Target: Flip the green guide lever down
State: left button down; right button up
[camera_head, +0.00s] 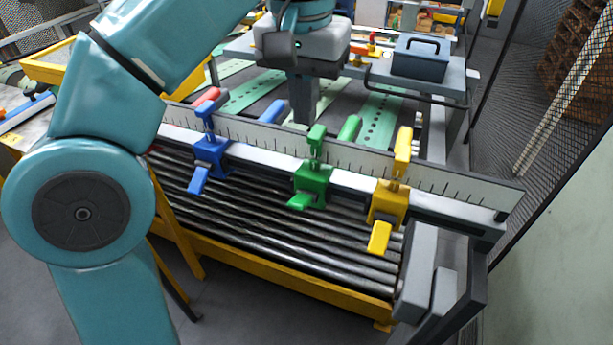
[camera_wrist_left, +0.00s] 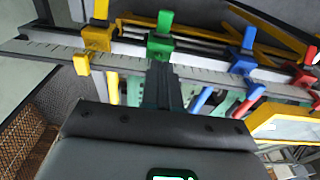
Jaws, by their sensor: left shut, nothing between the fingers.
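The green guide (camera_head: 312,180) is clamped on the ruled rail between the blue and yellow guides. Its green lever (camera_head: 316,135) stands up at its top, and a green tab sticks out at the front. In the left wrist view, the green guide (camera_wrist_left: 160,46) is straight beyond the fingertips. My left gripper (camera_head: 304,108) is shut and empty, pointing down just behind the rail, close to the green lever. Its dark fingers also show in the left wrist view (camera_wrist_left: 161,85). I cannot tell whether they touch the lever. My right gripper is not in view.
The blue guide (camera_head: 210,155) is left of the green one and the yellow guide (camera_head: 388,203) is right. The ruled rail (camera_head: 260,138) runs along black rollers (camera_head: 270,235). A grey block (camera_head: 416,275) stands at the right end. A grey-blue box (camera_head: 420,58) is behind.

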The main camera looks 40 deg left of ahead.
pick_arm(q)
jog(key=b, duration=0.3)
send_over(300, 200)
jog(key=w, duration=0.2)
jog(key=f, duration=0.9)
jog(key=shift+s+a, duration=0.2)
jog(key=shift+a, duration=0.05)
jog(key=f, duration=0.2)
jog(key=s+f, duration=0.1)
jog(key=shift+s+d+f+b, duration=0.1)
jog(key=shift+d+f+b, duration=0.15)
jog(key=shift+d+b, duration=0.05)
jog(key=shift+s+f, duration=0.35)
jog(key=shift+f, duration=0.2)
jog(key=shift+d, duration=0.1)
jog(key=shift+f, duration=0.1)
